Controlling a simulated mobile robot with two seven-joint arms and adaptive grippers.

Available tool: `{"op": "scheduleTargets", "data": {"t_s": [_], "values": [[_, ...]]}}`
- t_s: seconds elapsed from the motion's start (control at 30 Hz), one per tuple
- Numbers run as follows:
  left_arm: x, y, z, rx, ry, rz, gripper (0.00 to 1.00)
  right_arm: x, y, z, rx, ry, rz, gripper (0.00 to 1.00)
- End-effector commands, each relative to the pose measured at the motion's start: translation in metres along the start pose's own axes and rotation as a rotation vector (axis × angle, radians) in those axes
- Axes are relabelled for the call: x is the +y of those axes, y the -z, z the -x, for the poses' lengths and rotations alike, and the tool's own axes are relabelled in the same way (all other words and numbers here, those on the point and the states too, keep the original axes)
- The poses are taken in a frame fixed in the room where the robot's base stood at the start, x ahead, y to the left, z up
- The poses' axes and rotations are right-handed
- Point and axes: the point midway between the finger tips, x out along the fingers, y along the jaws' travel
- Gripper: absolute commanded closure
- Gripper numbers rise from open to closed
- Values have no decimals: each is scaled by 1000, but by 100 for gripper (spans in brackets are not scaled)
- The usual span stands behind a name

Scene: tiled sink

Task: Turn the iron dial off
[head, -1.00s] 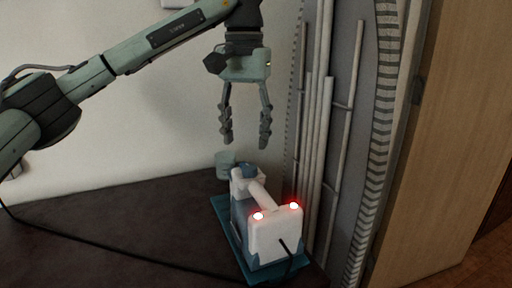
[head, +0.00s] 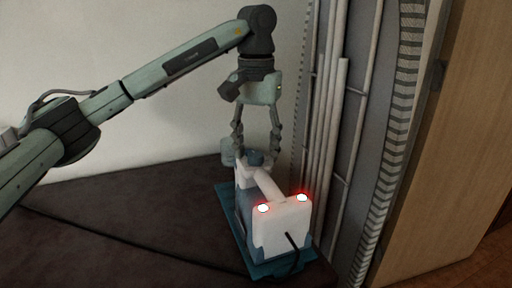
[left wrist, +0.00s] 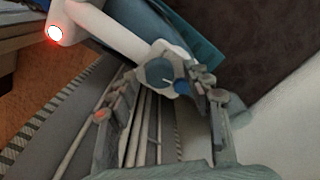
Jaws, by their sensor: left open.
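The iron (head: 281,228) is white and blue and stands on a teal tray (head: 229,212) on the dark surface, with two red lights glowing on its near end. Its blue dial (head: 256,157) is at the far end, partly behind the gripper fingers. In the left wrist view the round blue dial (left wrist: 160,73) with a pale mark lies just beyond the fingertips. My left gripper (head: 256,150) is open, pointing down, with a finger on each side of the dial. I cannot tell whether they touch it. My right gripper is not in view.
A grey panel with white bars (head: 333,130) stands close to the right of the iron. A wooden door (head: 455,130) is farther right. A black cord (head: 293,244) leaves the iron's near end. The dark surface (head: 120,220) to the left is clear.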

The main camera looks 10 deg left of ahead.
Motion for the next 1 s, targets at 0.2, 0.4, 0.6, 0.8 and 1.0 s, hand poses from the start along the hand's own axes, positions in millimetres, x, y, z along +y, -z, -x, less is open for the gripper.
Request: {"op": "scheduleTargets", "data": {"t_s": [0.2,0.4,0.6,0.8,1.0], "values": [[0,0,0,0,0,0,62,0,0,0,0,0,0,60],[0,0,0,0,0,0,87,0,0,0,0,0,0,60],[0,0,0,0,0,2,100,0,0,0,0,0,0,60],[0,0,1,0,0,36,100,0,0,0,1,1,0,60],[-1,0,1,1,0,140,100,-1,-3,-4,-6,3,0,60]]}}
